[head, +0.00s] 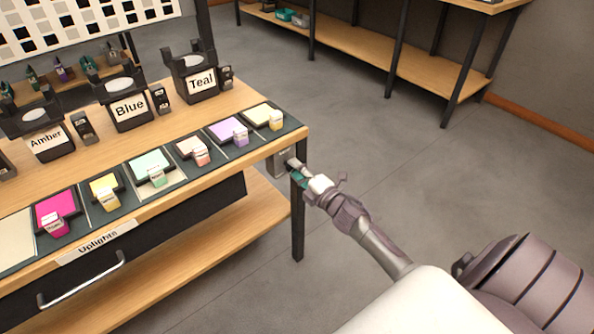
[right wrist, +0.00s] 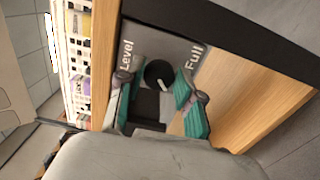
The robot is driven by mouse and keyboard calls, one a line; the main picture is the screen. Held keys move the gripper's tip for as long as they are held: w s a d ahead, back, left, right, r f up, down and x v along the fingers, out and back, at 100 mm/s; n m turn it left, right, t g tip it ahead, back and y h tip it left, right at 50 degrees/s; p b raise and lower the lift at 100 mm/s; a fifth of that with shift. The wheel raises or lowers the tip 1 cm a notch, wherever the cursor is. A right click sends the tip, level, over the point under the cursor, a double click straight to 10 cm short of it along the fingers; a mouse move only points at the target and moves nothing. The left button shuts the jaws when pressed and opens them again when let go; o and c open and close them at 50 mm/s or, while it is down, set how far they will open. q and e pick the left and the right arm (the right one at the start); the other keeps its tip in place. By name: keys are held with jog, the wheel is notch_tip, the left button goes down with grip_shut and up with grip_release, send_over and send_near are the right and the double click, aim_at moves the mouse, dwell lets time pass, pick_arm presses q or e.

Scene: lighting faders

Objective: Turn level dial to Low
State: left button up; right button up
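The level dial (right wrist: 158,75) is a dark round knob with a white pointer line, on a grey plate (right wrist: 165,47) marked "Level" and "Full" in the right wrist view. No "Low" mark shows there. In the head view the plate (head: 278,165) is at the table's right front corner, and the knob is hidden. My right gripper (head: 295,166) reaches the plate from the right. In the right wrist view its green-padded fingers (right wrist: 158,92) stand apart on either side of the dial, with gaps between pads and knob. My left gripper is not in view.
The wooden table (head: 235,98) carries the Amber, Blue and Teal holders (head: 130,105) and a row of coloured swatches (head: 150,165). A drawer handle (head: 85,282) sticks out in front. A table leg (head: 297,215) stands just below my right gripper. The floor to the right is clear.

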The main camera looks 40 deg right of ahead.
jog(key=o, duration=0.4)
jog(key=shift+c, duration=0.2)
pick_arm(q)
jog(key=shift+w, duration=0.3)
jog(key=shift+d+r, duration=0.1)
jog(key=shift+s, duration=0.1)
pick_arm(e)
jog(key=s, duration=1.2)
jog(key=shift+d, duration=0.45)
jog(key=shift+f, duration=0.15)
